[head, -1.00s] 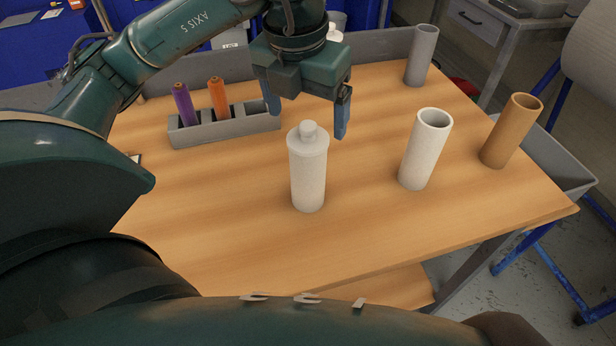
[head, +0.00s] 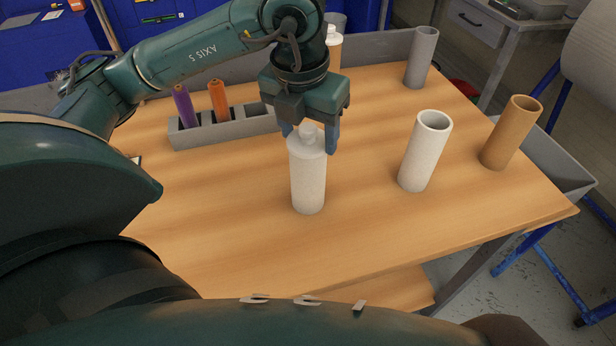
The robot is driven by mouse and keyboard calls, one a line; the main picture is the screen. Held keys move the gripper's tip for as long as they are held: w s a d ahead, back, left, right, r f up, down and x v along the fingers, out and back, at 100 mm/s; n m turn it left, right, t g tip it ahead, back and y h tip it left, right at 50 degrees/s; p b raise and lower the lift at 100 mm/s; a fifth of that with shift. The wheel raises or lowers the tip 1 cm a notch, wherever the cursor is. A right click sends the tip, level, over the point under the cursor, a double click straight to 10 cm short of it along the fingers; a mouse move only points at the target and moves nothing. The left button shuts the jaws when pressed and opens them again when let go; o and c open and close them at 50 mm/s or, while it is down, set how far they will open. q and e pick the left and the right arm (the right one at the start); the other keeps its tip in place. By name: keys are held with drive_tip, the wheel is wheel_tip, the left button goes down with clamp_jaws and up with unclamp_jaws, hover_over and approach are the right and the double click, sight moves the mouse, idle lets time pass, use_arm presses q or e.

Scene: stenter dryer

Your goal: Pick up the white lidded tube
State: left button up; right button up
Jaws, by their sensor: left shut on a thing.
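The white lidded tube (head: 308,183) stands upright on the wooden table, with a narrower rounded cap on top. My left gripper (head: 311,140) is above it, pointing down, with its blue fingers on either side of the tube's top. It is shut on the tube's cap end, and the tube's base appears to rest on the table. The gripper body hides part of the tube's top. My right gripper is not in view.
An open white tube (head: 420,155), a brown tube (head: 508,135) and a grey tube (head: 421,58) stand to the right. A grey rack (head: 200,134) holds a purple (head: 184,106) and an orange tube (head: 218,101). A white-capped bottle (head: 334,48) stands behind my gripper. The front table area is clear.

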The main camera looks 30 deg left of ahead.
use_arm(q)
drive_tip(key=c, duration=0.6)
drive_tip(key=shift+o, duration=0.2)
